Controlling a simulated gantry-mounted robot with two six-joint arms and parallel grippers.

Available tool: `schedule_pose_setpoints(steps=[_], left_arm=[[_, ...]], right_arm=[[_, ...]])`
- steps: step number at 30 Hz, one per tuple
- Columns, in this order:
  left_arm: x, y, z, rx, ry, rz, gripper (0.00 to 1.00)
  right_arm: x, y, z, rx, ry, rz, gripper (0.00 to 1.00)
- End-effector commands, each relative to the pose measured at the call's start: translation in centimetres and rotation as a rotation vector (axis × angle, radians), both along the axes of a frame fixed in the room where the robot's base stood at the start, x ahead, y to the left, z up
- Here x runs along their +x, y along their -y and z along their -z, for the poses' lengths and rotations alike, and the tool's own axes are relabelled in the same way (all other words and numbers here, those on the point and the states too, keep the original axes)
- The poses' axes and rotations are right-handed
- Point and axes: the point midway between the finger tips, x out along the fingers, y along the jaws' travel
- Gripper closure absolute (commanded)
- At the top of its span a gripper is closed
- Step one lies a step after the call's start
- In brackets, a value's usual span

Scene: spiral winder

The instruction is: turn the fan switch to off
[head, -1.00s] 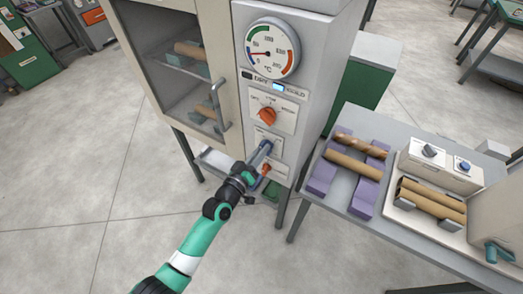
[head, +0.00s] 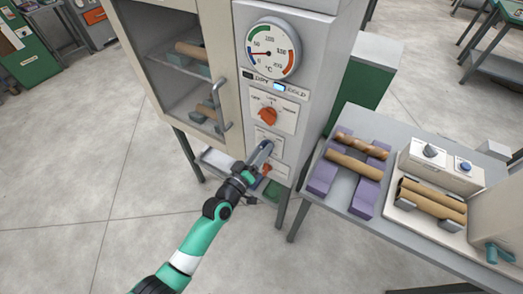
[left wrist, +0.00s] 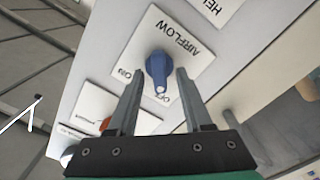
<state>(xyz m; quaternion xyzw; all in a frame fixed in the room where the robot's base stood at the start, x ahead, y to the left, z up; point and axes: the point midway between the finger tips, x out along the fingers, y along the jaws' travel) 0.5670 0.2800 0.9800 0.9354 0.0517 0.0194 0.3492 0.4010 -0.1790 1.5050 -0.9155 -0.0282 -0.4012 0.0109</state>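The fan switch is a blue knob (left wrist: 158,72) on a white plate marked AIRFLOW, ON and OFF. Its pale-marked end faces the OFF label in the left wrist view. In the head view the switch plate (head: 268,140) is low on the cabinet front, partly covered by my left gripper (head: 264,150). In the left wrist view my left gripper (left wrist: 160,71) is open, one finger on each side of the knob, with visible gaps between the fingers and the knob. My right gripper is not in view.
Above the switch are an orange knob (head: 268,115) and a round temperature dial (head: 272,50). The cabinet's glass door (head: 180,70) is to the left. A side table (head: 300,212) with wooden rolls on purple supports (head: 322,178) stands to the right.

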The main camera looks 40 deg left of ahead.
Motion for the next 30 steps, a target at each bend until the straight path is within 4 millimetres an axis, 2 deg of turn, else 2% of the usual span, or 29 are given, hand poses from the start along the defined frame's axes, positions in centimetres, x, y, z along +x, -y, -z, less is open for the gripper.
schedule_pose_setpoints(steps=[8,11,17,21,25,30], left_arm=[[-0.3,0.0,0.0,0.001,0.000,0.000,0.50],[-1.6,0.2,-0.1,0.001,-0.002,0.000,0.50],[-6.2,0.7,-0.1,0.000,-0.002,-0.001,0.50],[-9.3,1.0,0.1,0.001,-0.002,0.001,0.50],[-11.0,1.2,0.1,0.000,-0.001,-0.001,0.50],[-11.6,1.3,0.0,0.000,0.001,-0.001,0.50]], right_arm=[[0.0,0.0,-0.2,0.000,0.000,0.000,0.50],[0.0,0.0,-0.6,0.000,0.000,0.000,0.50],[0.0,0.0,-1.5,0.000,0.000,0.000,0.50],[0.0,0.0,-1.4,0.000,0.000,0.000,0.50],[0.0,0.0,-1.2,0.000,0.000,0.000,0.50],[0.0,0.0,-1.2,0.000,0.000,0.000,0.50]])
